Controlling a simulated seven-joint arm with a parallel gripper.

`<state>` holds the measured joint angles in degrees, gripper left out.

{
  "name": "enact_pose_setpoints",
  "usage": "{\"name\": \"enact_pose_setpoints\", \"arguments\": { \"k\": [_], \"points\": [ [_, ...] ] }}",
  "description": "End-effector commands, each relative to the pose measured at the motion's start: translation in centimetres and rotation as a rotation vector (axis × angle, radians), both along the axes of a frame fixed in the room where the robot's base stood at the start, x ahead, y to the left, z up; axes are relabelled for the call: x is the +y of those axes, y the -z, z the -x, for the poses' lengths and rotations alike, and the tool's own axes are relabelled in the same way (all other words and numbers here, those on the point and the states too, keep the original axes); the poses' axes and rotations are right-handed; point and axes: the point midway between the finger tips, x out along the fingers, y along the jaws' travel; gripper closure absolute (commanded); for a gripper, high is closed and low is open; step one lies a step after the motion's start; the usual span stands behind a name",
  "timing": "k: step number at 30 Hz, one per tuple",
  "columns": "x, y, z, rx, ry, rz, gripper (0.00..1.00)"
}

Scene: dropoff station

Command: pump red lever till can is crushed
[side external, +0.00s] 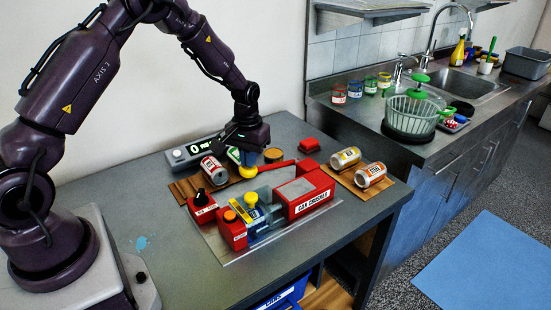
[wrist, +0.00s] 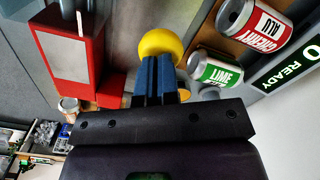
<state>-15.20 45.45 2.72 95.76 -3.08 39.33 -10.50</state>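The can crusher (side external: 303,198) is a red machine with a blue section on the grey table. Its red lever (side external: 278,167) reaches left toward a yellow ball knob (side external: 247,158), which also shows in the wrist view (wrist: 160,43). My gripper (side external: 247,150) is at the knob. In the wrist view, its blue fingers (wrist: 158,65) are close together, narrower than the ball, and overlap its near side. I cannot tell whether they touch it. A display (wrist: 290,68) reads 0 READY. I cannot make out a can inside the crusher.
A cherry can (wrist: 256,22) and a lime can (wrist: 213,72) lie by the display. Two cans, one yellow (side external: 345,158) and one orange (side external: 371,174), lie on a wooden mat at right.

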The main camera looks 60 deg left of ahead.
Motion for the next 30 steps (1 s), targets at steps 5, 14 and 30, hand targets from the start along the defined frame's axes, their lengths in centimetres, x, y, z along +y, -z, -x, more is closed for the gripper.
{"name": "enact_pose_setpoints", "arguments": {
  "k": [5,14,30],
  "points": [
    [0.1,0.0,-0.3,-0.014,0.001,-0.004,1.00],
    [0.1,1.2,-0.1,-0.010,0.000,-0.003,1.00],
    [0.0,2.8,0.0,-0.013,0.001,-0.003,1.00]
  ]
}}
